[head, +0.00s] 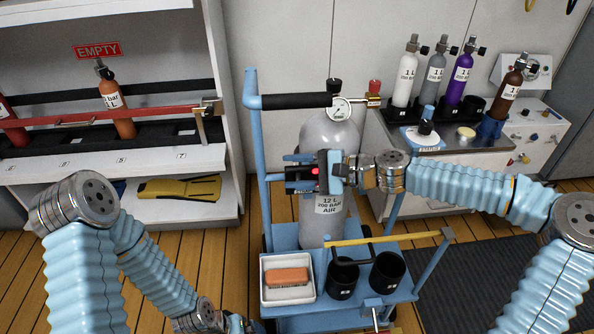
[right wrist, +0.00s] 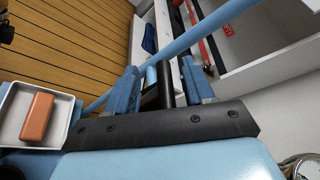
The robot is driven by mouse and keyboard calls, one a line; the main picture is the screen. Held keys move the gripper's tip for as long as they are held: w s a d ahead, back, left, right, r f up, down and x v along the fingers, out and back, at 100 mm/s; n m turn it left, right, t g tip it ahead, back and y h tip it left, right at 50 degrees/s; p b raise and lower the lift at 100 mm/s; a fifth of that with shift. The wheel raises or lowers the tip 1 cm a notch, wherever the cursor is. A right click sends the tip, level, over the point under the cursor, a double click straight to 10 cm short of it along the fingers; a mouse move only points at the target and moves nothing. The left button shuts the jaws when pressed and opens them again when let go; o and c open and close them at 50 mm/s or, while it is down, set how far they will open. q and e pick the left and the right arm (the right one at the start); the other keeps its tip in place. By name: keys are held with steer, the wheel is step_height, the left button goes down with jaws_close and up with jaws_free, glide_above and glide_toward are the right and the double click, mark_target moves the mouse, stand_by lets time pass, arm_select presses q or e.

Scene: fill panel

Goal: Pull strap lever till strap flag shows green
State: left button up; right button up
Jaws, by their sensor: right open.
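The strap lever (head: 298,174) is a dark bar at the front of the grey 12 L cylinder (head: 328,134), which stands upright on the blue trolley. A small strap flag (head: 315,171) beside my right gripper shows red. My right gripper (head: 322,170) is in front of the cylinder, at the lever. In the right wrist view its two blue fingers (right wrist: 160,88) are apart, with a dark bar (right wrist: 165,82), likely the lever, between them; contact cannot be told. My left gripper (head: 240,324) is at the bottom edge, mostly cut off.
A gauge (head: 340,108) sits atop the cylinder. A shelf (head: 190,160) stands left; a bench with small cylinders (head: 405,80) stands right.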

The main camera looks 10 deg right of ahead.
steer(key=shift+c, duration=0.2)
jaws_close()
steer(key=shift+s+f+n+b, duration=0.2)
steer(key=shift+n+b, duration=0.1)
steer(key=shift+b, duration=0.4)
arm_select(q)
step_height(320, 180, down, 9)
steer(key=a+b, duration=0.2)
steer(key=b, duration=0.6)
steer(key=shift+w+f, duration=0.15)
steer(key=shift+w, duration=0.25)
arm_select(e)
steer(key=shift+s+d+f+n+t+y, duration=0.1)
steer(key=shift+s+f+n+t+y, duration=0.25)
steer(key=shift+s+n, duration=0.35)
steer(key=shift+s+a+f+n+t+y, duration=0.1)
steer(key=shift+s+f+n+t+y, duration=0.25)
steer(key=shift+n, duration=0.7)
steer(key=shift+s+d+f+n+t+y, duration=0.1)
steer(key=shift+s+f+n+t+y, duration=0.2)
steer(key=shift+s+n, duration=0.4)
arm_select(q)
steer(key=shift+d, duration=0.1)
arm_select(e)
steer(key=shift+w+r+n, duration=0.15)
steer(key=shift+n, duration=0.1)
